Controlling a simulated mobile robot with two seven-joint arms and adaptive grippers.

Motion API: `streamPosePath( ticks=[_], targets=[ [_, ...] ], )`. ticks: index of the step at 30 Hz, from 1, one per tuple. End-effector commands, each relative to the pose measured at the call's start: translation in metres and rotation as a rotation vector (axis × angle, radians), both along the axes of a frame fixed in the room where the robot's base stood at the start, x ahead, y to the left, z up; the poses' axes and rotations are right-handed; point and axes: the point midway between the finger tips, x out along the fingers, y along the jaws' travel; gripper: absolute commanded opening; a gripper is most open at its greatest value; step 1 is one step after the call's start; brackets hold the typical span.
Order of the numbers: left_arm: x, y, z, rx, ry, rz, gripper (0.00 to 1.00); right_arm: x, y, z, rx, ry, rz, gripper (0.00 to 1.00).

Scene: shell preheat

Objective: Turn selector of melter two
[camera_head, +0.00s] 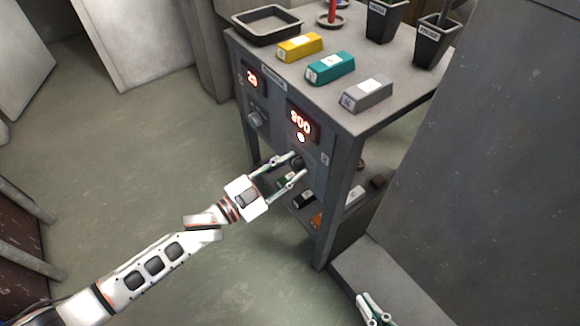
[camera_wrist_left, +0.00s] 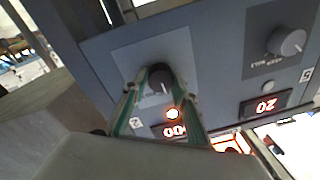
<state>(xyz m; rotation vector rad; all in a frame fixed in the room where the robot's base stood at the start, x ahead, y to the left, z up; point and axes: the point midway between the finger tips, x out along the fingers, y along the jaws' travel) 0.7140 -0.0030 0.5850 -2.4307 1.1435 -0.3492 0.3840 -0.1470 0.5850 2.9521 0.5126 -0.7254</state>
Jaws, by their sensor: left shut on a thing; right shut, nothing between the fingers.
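The selector of melter two is a dark round knob (camera_head: 297,159) on the grey panel, below a red display (camera_head: 301,121) reading 900. The knob also shows in the left wrist view (camera_wrist_left: 158,78). My left gripper (camera_head: 298,165) is shut on this knob, with one finger on each side, as its fingers (camera_wrist_left: 160,95) show in the left wrist view. A small lit button (camera_wrist_left: 173,113) sits between knob and display. My right gripper (camera_head: 372,306) is shut and empty at the bottom, away from the panel.
The other melter's knob (camera_head: 258,118) and its display (camera_head: 252,78) reading 20 are to the left. On the bench top lie a dark tray (camera_head: 266,38) and yellow (camera_head: 300,46), teal (camera_head: 330,67) and grey (camera_head: 367,94) blocks. A grey wall (camera_head: 490,150) stands right. Floor is clear at left.

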Motion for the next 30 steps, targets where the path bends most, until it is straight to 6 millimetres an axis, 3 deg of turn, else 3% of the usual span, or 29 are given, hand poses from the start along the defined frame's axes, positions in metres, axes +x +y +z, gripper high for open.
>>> streamPosePath(
  ticks=[21,22,24,30],
  targets=[
    [-0.0007,0.0002,-0.0020,0.053,-0.069,-0.001,0.06,0.0017,-0.0002,0.0039,0.001,-0.007,0.000,0.00],
    [-0.0007,0.0002,-0.0020,0.053,-0.069,-0.001,0.30,0.0017,-0.0002,0.0039,0.002,-0.008,0.000,0.00],
    [-0.0007,0.0002,-0.0020,0.052,-0.069,0.000,0.45,0.0017,-0.0002,0.0040,0.002,-0.008,0.000,0.00],
    [-0.0003,0.0002,-0.0012,0.052,-0.070,0.000,0.45,0.0018,-0.0002,0.0042,0.002,-0.008,0.000,0.00]
  ],
)
